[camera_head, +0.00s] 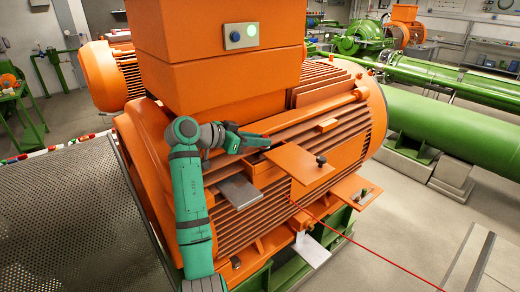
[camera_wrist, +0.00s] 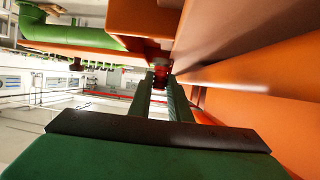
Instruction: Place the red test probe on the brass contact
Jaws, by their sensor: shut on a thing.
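My gripper (camera_head: 262,141) is in front of the orange motor's finned side, above an orange plate. In the wrist view its two fingers (camera_wrist: 160,84) close together on a small red and dark thing (camera_wrist: 160,71), which looks like the red test probe. Most of it is hidden by the fingers. In the head view a thin red cable (camera_head: 365,245) runs from the lower right up to the motor's side, below the orange plate. I cannot make out the brass contact for certain in either view.
An orange plate with a black knob (camera_head: 321,160) sticks out just right of my gripper. A grey plate (camera_head: 239,191) is below it. A lower orange plate (camera_head: 350,190) carries small fittings. An orange box (camera_head: 220,75) rises above. Open floor lies at the right.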

